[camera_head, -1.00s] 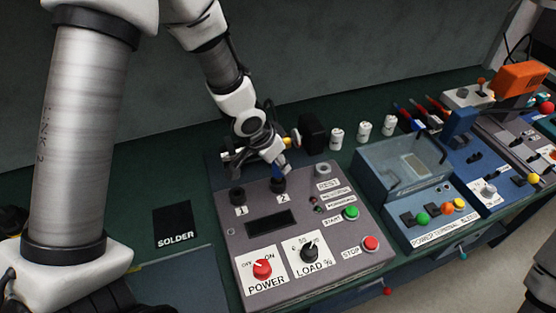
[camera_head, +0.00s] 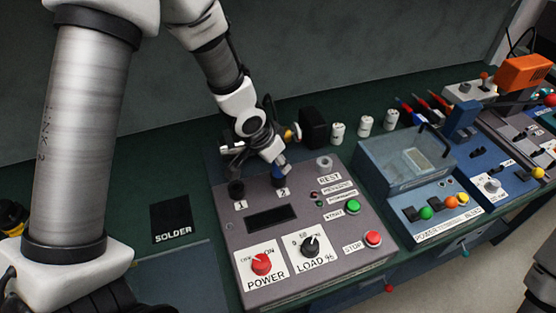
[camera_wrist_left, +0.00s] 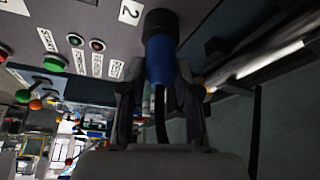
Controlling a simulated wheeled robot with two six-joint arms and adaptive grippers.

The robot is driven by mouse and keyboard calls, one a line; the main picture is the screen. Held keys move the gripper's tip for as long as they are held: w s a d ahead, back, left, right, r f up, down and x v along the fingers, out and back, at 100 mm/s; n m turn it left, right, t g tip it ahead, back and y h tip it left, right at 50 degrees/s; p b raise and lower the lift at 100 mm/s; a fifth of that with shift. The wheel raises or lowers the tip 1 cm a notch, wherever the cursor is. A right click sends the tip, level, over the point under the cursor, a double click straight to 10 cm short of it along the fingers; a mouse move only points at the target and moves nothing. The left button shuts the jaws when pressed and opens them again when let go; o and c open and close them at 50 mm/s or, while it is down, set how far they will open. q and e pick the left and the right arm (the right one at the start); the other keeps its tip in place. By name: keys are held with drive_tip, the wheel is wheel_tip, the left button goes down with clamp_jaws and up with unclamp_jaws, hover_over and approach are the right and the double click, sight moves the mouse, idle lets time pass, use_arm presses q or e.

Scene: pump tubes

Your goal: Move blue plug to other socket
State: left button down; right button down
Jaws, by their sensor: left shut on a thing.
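The blue plug (camera_wrist_left: 160,62) is between the fingers of my left gripper (camera_wrist_left: 162,95) in the left wrist view, which are shut on it. Its end meets the black socket 2 (camera_wrist_left: 160,20); I cannot tell how deep it sits. In the head view the blue plug (camera_head: 279,173) shows under my left gripper (camera_head: 272,160), at the socket labelled 2 (camera_head: 282,187) on the grey control box (camera_head: 235,215). Socket 1 (camera_head: 236,189) is to its left and looks empty. My right gripper is not in view.
The box carries a red POWER knob (camera_head: 261,264), a black LOAD knob (camera_head: 310,247), a green button (camera_head: 354,206) and a red STOP button (camera_head: 373,238). White cylinders (camera_head: 364,126) and a black block (camera_head: 315,128) stand behind it. A blue-grey machine (camera_head: 400,190) is to the right.

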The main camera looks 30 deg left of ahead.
use_arm(q)
drive_tip(key=shift+f, duration=0.2)
drive_tip(key=c, duration=0.7)
unclamp_jaws()
drive_tip(key=shift+c, duration=0.2)
drive_tip(key=shift+r, duration=0.1)
